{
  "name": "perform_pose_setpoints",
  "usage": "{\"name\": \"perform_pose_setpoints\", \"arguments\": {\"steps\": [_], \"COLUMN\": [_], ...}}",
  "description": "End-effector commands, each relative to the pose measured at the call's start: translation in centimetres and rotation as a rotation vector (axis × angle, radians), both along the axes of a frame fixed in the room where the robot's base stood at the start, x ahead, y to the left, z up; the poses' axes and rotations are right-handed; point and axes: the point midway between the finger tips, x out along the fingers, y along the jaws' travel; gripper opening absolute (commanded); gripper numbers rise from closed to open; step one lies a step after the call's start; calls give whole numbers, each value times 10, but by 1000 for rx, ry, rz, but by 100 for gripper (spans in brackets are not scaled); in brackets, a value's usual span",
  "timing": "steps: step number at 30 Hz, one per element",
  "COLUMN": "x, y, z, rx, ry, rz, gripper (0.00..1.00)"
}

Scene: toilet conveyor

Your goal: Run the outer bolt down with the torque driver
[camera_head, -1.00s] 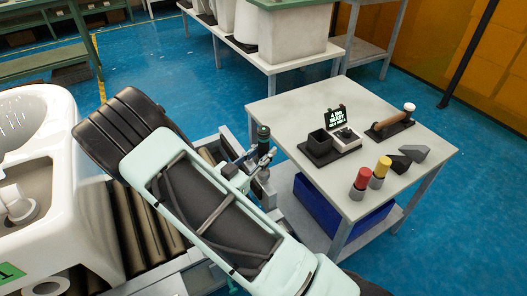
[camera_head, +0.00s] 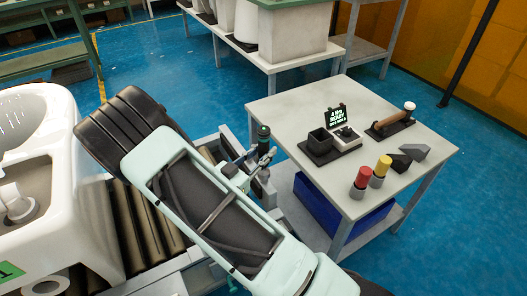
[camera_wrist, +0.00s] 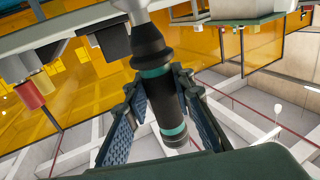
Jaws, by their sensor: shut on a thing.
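The torque driver (camera_head: 263,132) stands roughly upright in my gripper (camera_head: 262,154), at the right side of the conveyor. In the wrist view the driver (camera_wrist: 172,125) has a dark body with teal bands and a pale upper part. My gripper's ridged fingers (camera_wrist: 162,92) lie on both sides of the dark body and are shut on it. The white toilet (camera_head: 75,225) is on the conveyor at the left, partly cut off by the picture edge. I cannot make out the outer bolt in either view. My arm covers part of the conveyor.
A grey table (camera_head: 290,110) at the right carries a dark holder (camera_head: 320,143), a small display (camera_head: 336,117) reading 4 Nm READY, a red-capped piece (camera_head: 362,177), a yellow-capped piece (camera_head: 382,166) and a brown-handled tool (camera_head: 388,122). A blue bin (camera_head: 325,205) sits below.

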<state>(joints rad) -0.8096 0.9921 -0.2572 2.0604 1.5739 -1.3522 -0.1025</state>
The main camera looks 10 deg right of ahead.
Motion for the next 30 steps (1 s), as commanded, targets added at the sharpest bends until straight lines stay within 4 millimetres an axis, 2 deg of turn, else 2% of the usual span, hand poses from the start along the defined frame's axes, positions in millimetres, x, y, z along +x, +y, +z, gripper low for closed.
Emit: {"name": "perform_pose_setpoints", "arguments": {"steps": [30], "x": [0], "y": [0], "z": [-11], "rx": [-2], "ry": [-3], "rz": [-1], "gripper": [0]}}
